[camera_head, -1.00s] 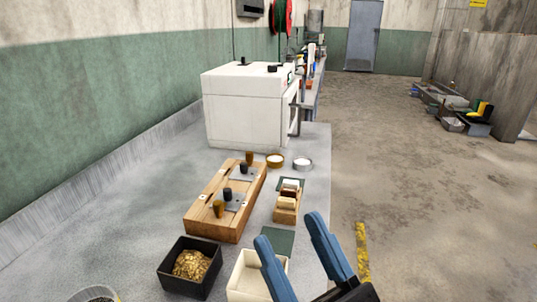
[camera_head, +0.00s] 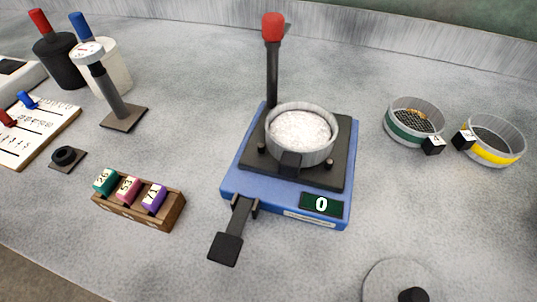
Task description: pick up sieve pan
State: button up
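A round grey metal pan (camera_head: 318,151) filled with white grainy material sits on the black plate of a blue machine (camera_head: 243,180). It has a black block handle on its near side. At the right stand two round sieves: one with a green band (camera_head: 405,133), a mesh and some golden grain inside, and one with a yellow band (camera_head: 498,156). Each has a black handle block with a white tag. I cannot tell for certain which of these is the sieve pan. My gripper is not in view.
The blue machine has a red-topped post (camera_head: 272,60), a display reading 0 and a black lever (camera_head: 228,245) at its front. A wooden rack (camera_head: 173,215) holds coloured weights. A grey lid (camera_head: 385,280) lies at the bottom edge. Counter between machine and sieves is clear.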

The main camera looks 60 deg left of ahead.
aim_at(300, 133)
jog(key=k+u, duration=0.1)
jog(key=u, duration=0.25)
jog(key=k+u, duration=0.15)
jog(key=u, duration=0.2)
jog(key=k+j+u, duration=0.1)
jog(key=u, duration=0.25)
